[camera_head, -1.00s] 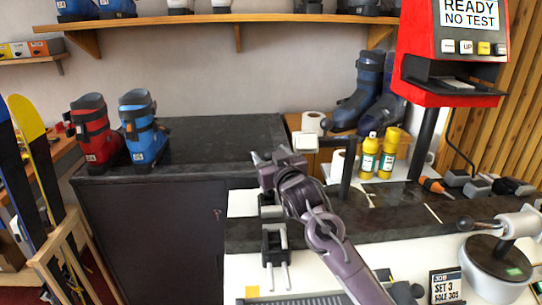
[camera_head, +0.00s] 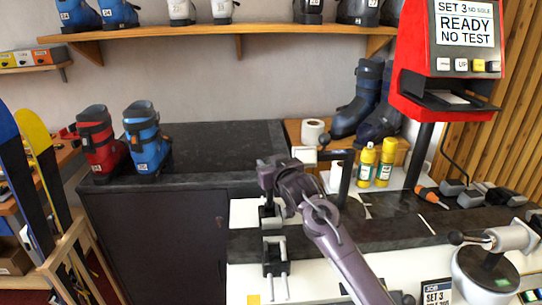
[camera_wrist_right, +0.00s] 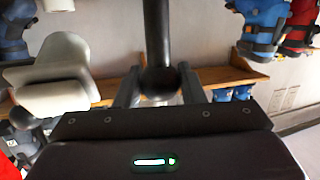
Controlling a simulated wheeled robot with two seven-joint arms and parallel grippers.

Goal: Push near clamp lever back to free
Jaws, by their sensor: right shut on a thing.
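In the right wrist view a dark rod (camera_wrist_right: 157,35) ends in a black ball between my two fingers; I take it to be the clamp lever. My right gripper (camera_wrist_right: 156,88) is shut on it there. My left gripper is in neither view.
A black upright bracket (camera_head: 346,178) and a pale square block (camera_head: 304,154) stand just right of the gripper. Yellow bottles (camera_head: 366,165) and the red machine (camera_head: 408,60) are farther right. A grey vice (camera_head: 505,238) stands at the front right.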

